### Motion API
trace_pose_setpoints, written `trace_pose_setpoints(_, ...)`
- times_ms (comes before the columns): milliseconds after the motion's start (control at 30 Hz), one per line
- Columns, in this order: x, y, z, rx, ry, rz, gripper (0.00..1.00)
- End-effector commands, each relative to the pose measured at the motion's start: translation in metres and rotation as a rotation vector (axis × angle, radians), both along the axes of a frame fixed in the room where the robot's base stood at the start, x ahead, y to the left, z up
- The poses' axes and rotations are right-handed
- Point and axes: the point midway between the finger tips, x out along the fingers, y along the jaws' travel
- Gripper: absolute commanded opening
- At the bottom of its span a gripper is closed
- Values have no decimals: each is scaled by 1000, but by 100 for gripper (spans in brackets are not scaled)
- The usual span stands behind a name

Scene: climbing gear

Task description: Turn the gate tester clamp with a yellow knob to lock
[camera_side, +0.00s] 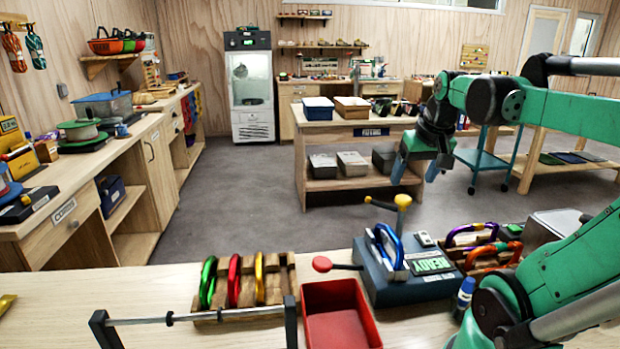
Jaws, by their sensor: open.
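The gate tester (385,292) is a dark blue box on the front bench, with a green display reading READY. A blue carabiner (380,238) stands upright in it. A lever with a red knob (322,264) sticks out from the tester's left side. My gripper (415,178) is open and empty, pointing down. In the picture it is just above the yellow knob, apart from it; the depth between them is unclear.
A red tray (338,318) is in front of the tester. A wooden rack (283,270) with green, red and yellow carabiners stands left, behind a metal bar (195,317). Purple (470,231) and orange (493,256) carabiners and a blue-capped bottle (465,293) are to the right.

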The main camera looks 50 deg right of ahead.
Motion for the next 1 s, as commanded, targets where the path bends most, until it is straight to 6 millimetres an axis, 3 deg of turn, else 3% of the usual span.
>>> trace_pose_setpoints(500,13,-14,-46,-2,-1,-4,73)
trace_pose_setpoints(867,14,-15,-50,-2,-1,-4,73)
trace_pose_setpoints(1000,14,-15,-50,-2,-1,-4,36)
